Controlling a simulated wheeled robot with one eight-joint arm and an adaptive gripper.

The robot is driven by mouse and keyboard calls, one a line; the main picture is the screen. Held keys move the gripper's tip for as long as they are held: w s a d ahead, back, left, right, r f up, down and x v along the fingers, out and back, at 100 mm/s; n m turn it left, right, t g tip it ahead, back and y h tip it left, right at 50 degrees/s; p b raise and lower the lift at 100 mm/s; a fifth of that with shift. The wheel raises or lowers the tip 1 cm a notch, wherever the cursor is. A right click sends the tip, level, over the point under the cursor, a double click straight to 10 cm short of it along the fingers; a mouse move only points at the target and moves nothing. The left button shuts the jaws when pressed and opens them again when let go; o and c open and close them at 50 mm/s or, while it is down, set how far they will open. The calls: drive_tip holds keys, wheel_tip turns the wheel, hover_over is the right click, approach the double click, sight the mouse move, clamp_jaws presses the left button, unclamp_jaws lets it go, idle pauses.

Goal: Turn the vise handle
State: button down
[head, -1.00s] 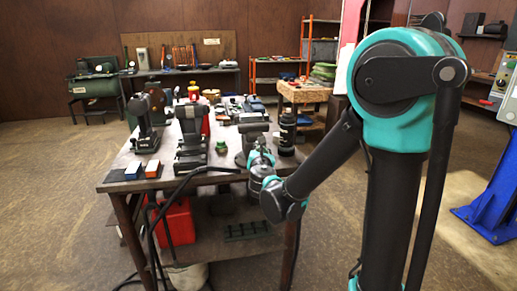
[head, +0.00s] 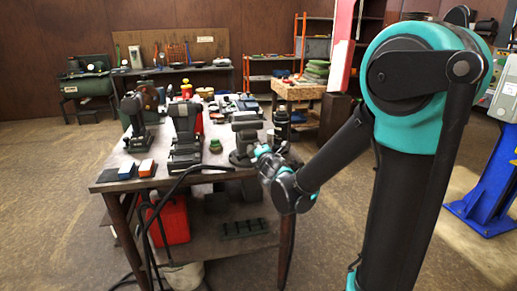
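A grey bench vise (head: 246,133) stands at the front right corner of the workbench (head: 128,182). Its handle cannot be made out at this size; my gripper and wrist cover part of that side. My gripper (head: 262,152) is at the lower right side of the vise, close to its front. Whether it touches the vise or its handle cannot be told. The fingers are too small and too hidden to show whether they are open or shut.
A black cylinder (head: 281,124) stands right of the vise. A small green object (head: 215,146) and a dark machine (head: 185,136) stand to its left. A black cable (head: 190,172) runs over the front edge. A red can (head: 172,222) is on the lower shelf.

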drive_tip(key=m, duration=0.2)
drive_tip(key=f+m+y, duration=0.1)
drive_tip(key=shift+d+f+m, duration=0.1)
drive_tip(key=shift+m, duration=0.3)
idle(0.3)
drive_tip(key=c, duration=1.5)
unclamp_jaws()
drive_tip(key=shift+c, duration=0.2)
drive_tip(key=v, duration=1.2)
